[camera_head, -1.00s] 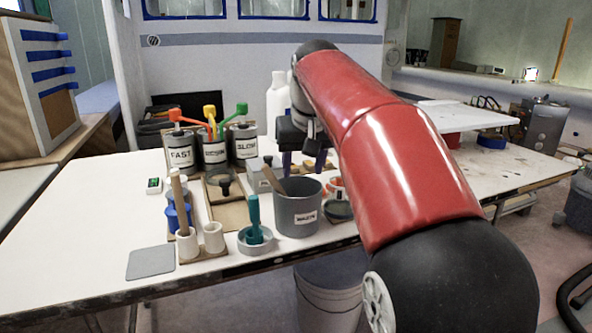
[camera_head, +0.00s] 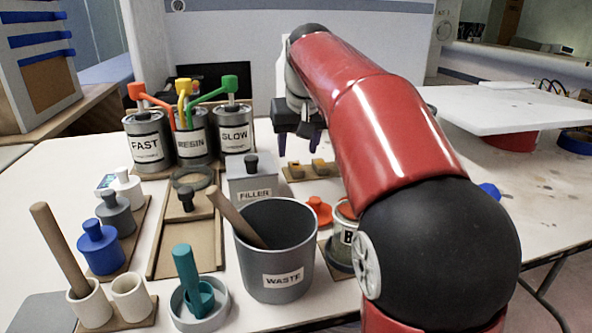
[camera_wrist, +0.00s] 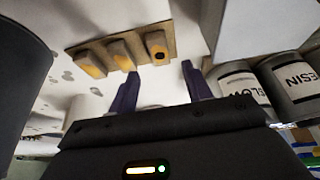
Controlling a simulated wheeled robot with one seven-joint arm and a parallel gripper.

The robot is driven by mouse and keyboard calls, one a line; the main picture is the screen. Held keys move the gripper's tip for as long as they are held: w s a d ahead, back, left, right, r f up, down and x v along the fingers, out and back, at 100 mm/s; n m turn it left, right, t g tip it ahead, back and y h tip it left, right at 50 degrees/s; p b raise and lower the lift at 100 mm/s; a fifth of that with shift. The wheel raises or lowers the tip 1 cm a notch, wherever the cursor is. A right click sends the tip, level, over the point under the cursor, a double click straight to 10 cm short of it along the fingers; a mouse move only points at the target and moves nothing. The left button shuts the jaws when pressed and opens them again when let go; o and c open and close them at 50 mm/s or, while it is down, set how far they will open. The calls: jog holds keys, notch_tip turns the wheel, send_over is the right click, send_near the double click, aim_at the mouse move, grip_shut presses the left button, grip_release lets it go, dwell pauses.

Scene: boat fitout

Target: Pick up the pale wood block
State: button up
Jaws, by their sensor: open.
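A pale wood strip (camera_head: 307,174) lies on the table behind the waste bucket, carrying small orange-and-tan wood pieces. In the wrist view the strip (camera_wrist: 78,53) shows three pieces. I cannot tell for sure which is the pale wood block. My gripper (camera_head: 299,146) is open and empty, with its dark purple fingers pointing down near the strip. In the wrist view my gripper (camera_wrist: 160,72) has its fingertips apart, just short of the strip's right part. My arm hides the strip's right side in the head view.
The grey waste bucket (camera_head: 273,250) with a stick stands in front. The filler box (camera_head: 251,185) and the slow can (camera_head: 234,130) are left of the strip. A red-orange knobbed piece (camera_head: 319,210) lies in front of it. A white raised board (camera_head: 500,108) is at right.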

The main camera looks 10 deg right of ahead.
aim_at(295, 164)
jog(key=x, duration=0.4)
jog(key=shift+s+a+f+b, duration=0.1)
jog(key=shift+s+f+b, duration=0.05)
jog(key=shift+s+b, duration=0.15)
jog(key=shift+c, duration=0.4)
jog(key=c, duration=1)
